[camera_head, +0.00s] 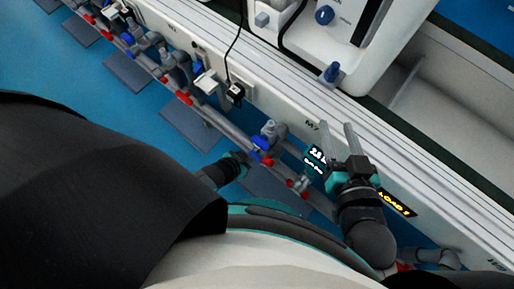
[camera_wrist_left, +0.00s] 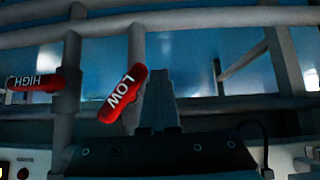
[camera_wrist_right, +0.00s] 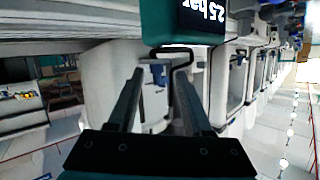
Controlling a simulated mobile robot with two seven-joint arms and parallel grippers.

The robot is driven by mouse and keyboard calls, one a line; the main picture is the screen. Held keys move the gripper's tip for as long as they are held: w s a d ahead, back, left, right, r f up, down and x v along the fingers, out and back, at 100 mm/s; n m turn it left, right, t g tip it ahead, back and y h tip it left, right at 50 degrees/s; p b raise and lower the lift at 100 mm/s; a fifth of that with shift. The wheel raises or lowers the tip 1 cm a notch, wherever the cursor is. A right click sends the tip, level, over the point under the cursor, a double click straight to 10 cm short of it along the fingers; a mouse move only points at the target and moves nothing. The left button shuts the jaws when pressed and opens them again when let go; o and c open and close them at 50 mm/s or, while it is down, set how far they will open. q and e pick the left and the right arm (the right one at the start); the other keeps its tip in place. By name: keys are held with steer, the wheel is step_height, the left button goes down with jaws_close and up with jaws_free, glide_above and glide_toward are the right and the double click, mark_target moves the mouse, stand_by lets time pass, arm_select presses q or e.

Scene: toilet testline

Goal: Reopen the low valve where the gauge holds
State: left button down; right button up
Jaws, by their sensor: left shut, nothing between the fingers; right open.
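In the left wrist view a red handle marked LOW (camera_wrist_left: 123,93) sits slantwise on a grey pipe. A red handle marked HIGH (camera_wrist_left: 35,82) lies crosswise on the pipe to its left. My left gripper (camera_wrist_left: 158,76) is shut and empty, its fingers close beside the LOW handle; I cannot tell whether they touch. The gauge (camera_head: 316,158) has a dark display with white digits; in the right wrist view its display (camera_wrist_right: 203,18) reads 2.5 bar, upside down. My right gripper (camera_head: 337,125) is open and empty beside the gauge, fingers pointing toward the bench.
A long white bench rail (camera_head: 275,117) carries grey pipes with several red and blue handles. A white toilet unit (camera_head: 325,50) stands behind the rail. A yellow-lettered label (camera_head: 397,202) is right of my right gripper.

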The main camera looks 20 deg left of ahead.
arm_select(q)
steer(key=shift+d+r, duration=0.15)
steer(key=shift+d, duration=0.1)
stand_by(0.4)
